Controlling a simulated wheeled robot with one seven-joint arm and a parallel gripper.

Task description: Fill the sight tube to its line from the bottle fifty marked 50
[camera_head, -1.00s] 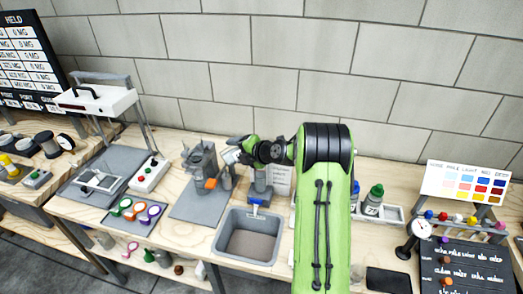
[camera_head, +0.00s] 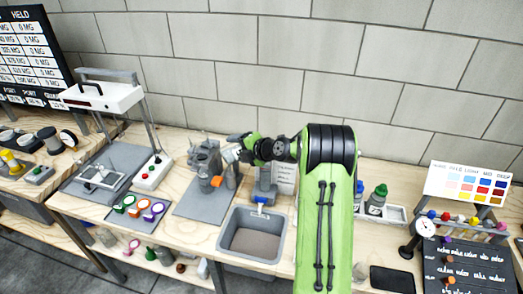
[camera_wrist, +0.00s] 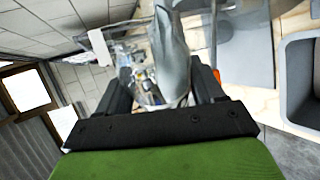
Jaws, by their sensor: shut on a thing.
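My gripper (camera_head: 231,154) is beside the grey fixture (camera_head: 205,160), which has an orange part (camera_head: 217,181) low on its right. In the wrist view my gripper (camera_wrist: 165,84) is shut on a grey, tapered bottle (camera_wrist: 172,48), seen between the two dark fingers. No mark shows on the bottle, so I cannot tell whether it reads 50. I cannot make out the sight tube, its line or any liquid level for certain; the fixture is small and partly crowded by my gripper.
A green-capped bottle (camera_head: 376,202) stands in a light tray (camera_head: 396,214) right of my arm. A gauge (camera_head: 424,228) and colour chart (camera_head: 470,186) are at the right.

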